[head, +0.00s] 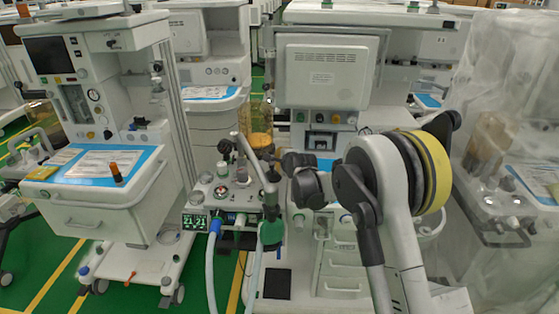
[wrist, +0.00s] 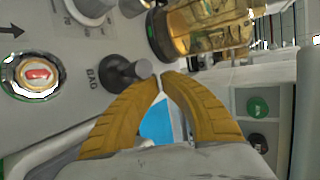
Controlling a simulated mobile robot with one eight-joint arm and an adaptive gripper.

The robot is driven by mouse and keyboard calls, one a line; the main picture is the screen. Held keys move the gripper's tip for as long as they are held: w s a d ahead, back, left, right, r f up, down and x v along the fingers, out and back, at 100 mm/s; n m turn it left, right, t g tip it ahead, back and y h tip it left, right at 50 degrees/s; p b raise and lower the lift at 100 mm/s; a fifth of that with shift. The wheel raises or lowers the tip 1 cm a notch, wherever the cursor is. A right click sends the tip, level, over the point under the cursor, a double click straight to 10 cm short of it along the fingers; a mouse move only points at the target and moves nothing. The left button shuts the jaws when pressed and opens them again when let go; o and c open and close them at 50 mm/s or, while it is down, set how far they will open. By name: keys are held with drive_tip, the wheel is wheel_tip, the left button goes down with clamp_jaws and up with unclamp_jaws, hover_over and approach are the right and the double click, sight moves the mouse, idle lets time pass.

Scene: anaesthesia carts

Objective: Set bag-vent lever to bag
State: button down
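The bag-vent lever (wrist: 126,73) shows in the wrist view as a dark round knob with a grey-tipped handle on a pale panel. The word BAG (wrist: 91,79) is printed sideways on the panel, left of the knob. The handle points right, away from that word. My gripper (wrist: 160,77) has two yellow-brown fingers with their tips almost together and nothing visible between them. The left fingertip is right beside the handle's end; I cannot tell whether they touch. In the head view my arm's dark wrist is at the middle cart, and the lever cannot be made out.
A round gauge or button with a red centre (wrist: 38,74) is left of the lever. An amber transparent canister (wrist: 205,30) is above my fingers. In the head view a monitor (head: 326,75) stands behind my arm, and hoses (head: 211,265) hang below the middle cart's panel.

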drive_tip(key=v, duration=1.2)
drive_tip(key=s+d+r+n+g+h, duration=0.1)
drive_tip(key=s+d+r+n, duration=0.4)
drive_tip(key=s, duration=0.4)
drive_tip(key=s+d+r+n+g+h, duration=0.1)
drive_tip(key=s+d+r+n, duration=0.25)
drive_tip(key=s+d, duration=0.45)
drive_tip(key=s+d+f+n+g+h, duration=0.1)
drive_tip(key=s+d+f+n, duration=0.1)
drive_tip(key=s, duration=0.9)
drive_tip(key=s+d+f+n+g, duration=0.1)
drive_tip(key=s+d+n, duration=0.3)
drive_tip(key=s, duration=0.8)
drive_tip(key=shift+s+f+n+g+h, duration=0.3)
drive_tip(key=shift+f+n+g+h, duration=0.1)
drive_tip(key=shift+n, duration=0.55)
